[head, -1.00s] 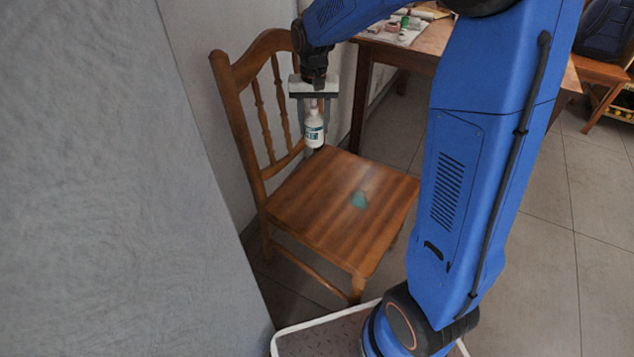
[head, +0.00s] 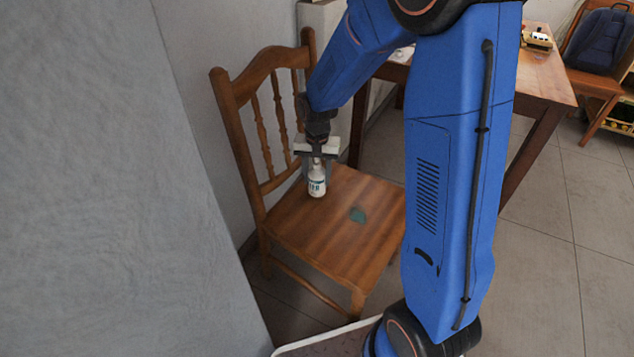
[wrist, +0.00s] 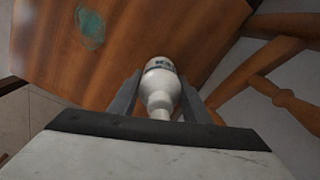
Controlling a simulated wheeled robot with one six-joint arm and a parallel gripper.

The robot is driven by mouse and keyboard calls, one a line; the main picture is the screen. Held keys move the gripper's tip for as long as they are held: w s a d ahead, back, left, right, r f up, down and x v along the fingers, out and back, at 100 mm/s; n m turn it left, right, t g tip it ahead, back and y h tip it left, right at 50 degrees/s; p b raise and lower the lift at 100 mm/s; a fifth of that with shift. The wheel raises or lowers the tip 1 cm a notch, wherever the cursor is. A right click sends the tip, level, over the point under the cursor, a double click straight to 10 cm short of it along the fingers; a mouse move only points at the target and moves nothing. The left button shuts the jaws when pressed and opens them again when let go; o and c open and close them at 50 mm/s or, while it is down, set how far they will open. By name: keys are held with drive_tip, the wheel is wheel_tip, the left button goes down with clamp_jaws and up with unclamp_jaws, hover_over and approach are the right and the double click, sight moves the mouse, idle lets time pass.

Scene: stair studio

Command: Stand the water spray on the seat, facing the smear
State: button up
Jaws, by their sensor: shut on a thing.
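The water spray (head: 317,183) is a small white bottle with a dark label. It is upright at the seat, towards the back; whether its base touches the wood I cannot tell for certain. My gripper (head: 317,168) is shut on its upper part from above. In the wrist view the bottle (wrist: 161,84) stands between the two fingers of my gripper (wrist: 158,98). The smear (head: 357,214) is a green-teal patch on the wooden seat (head: 300,228), to the right of and nearer than the bottle. The smear also shows in the wrist view (wrist: 91,28). The nozzle's direction is hidden.
The chair's slatted backrest (head: 258,112) rises left of and behind the bottle. A grey wall (head: 120,190) stands close on the left. A wooden table (head: 540,78) is behind my arm. The seat's front part is clear apart from the smear.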

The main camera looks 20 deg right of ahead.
drive_tip(key=shift+f, duration=1.2)
drive_tip(key=o, duration=1.2)
drive_tip(key=shift+f, duration=0.15)
